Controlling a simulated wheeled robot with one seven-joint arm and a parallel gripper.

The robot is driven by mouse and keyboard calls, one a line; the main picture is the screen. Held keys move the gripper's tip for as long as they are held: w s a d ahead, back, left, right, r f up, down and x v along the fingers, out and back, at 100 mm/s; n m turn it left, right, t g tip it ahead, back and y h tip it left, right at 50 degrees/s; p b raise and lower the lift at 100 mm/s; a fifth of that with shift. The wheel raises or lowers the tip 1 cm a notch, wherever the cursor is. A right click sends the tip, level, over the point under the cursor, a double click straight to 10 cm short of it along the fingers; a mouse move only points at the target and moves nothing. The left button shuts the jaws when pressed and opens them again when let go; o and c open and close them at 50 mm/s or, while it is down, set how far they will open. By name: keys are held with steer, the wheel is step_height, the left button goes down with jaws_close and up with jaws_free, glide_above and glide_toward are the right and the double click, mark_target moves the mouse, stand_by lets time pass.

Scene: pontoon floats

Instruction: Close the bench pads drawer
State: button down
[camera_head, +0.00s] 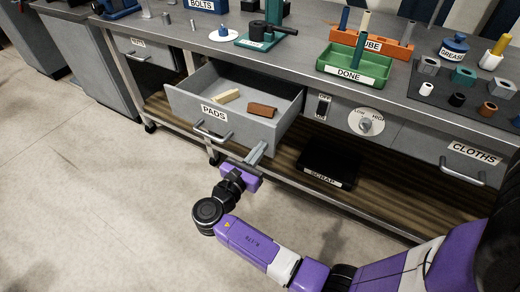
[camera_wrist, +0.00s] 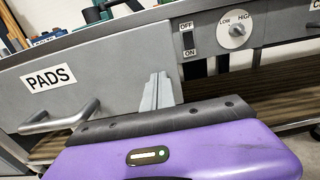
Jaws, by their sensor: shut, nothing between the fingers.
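The grey drawer labelled PADS (camera_head: 190,105) stands pulled out from the bench, with a bar handle (camera_head: 212,133) on its front. A cream block (camera_head: 226,97) and a brown block (camera_head: 262,110) lie inside it. My gripper (camera_head: 257,152) is shut and empty, just in front of the drawer front near its right end, right of the handle. In the wrist view the fingers of my gripper (camera_wrist: 158,90) overlap the right end of the drawer front (camera_wrist: 115,62), with the PADS label and handle (camera_wrist: 62,122) at left. I cannot tell whether they touch it.
A black SCRAP tray (camera_head: 327,165) sits on the lower shelf, right of the drawer. A switch (camera_head: 322,107) and a dial (camera_head: 366,122) are on the bench front. The CLOTHS drawer (camera_head: 440,150) is shut. The floor left of my arm is clear.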

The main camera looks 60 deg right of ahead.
glide_toward(295, 104)
steer(key=d+f, duration=0.1)
steer(key=d, duration=0.3)
steer(key=w+d+f, duration=0.1)
steer(key=d, duration=0.3)
steer(key=w+d+f, duration=0.1)
steer(key=d, duration=0.4)
steer(key=shift+f+p, duration=0.3)
steer(key=shift+p, duration=0.05)
steer(key=shift+d+r, duration=0.1)
steer(key=shift+d, duration=0.5)
